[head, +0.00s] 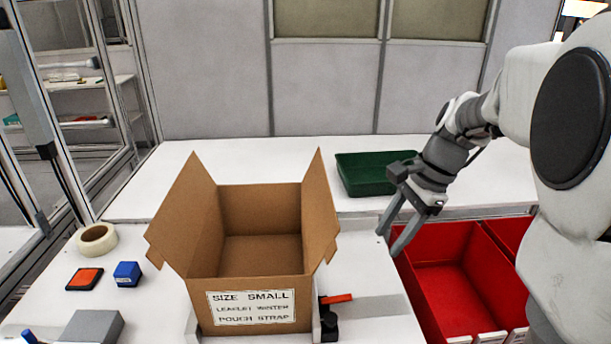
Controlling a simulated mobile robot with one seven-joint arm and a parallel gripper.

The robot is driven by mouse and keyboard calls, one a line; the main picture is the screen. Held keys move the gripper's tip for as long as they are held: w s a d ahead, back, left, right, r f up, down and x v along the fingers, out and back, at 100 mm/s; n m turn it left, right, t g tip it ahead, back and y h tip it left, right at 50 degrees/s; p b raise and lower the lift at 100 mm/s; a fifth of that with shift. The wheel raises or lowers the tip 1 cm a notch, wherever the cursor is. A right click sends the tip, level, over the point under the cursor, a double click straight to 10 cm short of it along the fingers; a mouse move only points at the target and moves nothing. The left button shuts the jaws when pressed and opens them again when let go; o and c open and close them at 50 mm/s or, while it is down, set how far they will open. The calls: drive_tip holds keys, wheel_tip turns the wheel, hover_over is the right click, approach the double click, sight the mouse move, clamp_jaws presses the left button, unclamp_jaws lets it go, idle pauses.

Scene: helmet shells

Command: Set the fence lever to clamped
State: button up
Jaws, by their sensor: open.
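The fence lever (338,299) has a short orange-red handle on a black base, just right of the cardboard box's front right corner. Its handle points to the right; I cannot tell from this view which setting that is. The cardboard box (252,287) stands upright and open, with flaps raised, between light side pieces. Its label reads "SIZE SMALL, LEAFLET WINTER, POUCH STRAP". My gripper (391,244) is open and empty, fingers pointing down and left. It is behind and right of the lever, apart from it, near the table's right edge by the red bins.
Red bins (445,285) stand at the right, below my arm. A green tray (365,174) lies on the back table. A tape roll (97,239), an orange-black pad (84,279), a blue block (127,274) and a grey block (93,327) are at the left.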

drive_tip(key=w+d+f+m+b, duration=0.1)
drive_tip(key=w+f+m, duration=0.2)
drive_tip(key=w+f, duration=0.15)
drive_tip(key=b, duration=0.4)
approach(346, 296)
drive_tip(key=shift+g+y, duration=0.3)
drive_tip(key=shift+y, duration=0.1)
drive_tip(key=x, duration=0.8)
drive_tip(key=shift+w+d+f, duration=0.25)
drive_tip(key=shift+d+f, duration=0.05)
drive_tip(key=shift+f, duration=0.1)
drive_tip(key=shift+c, duration=0.3)
clamp_jaws()
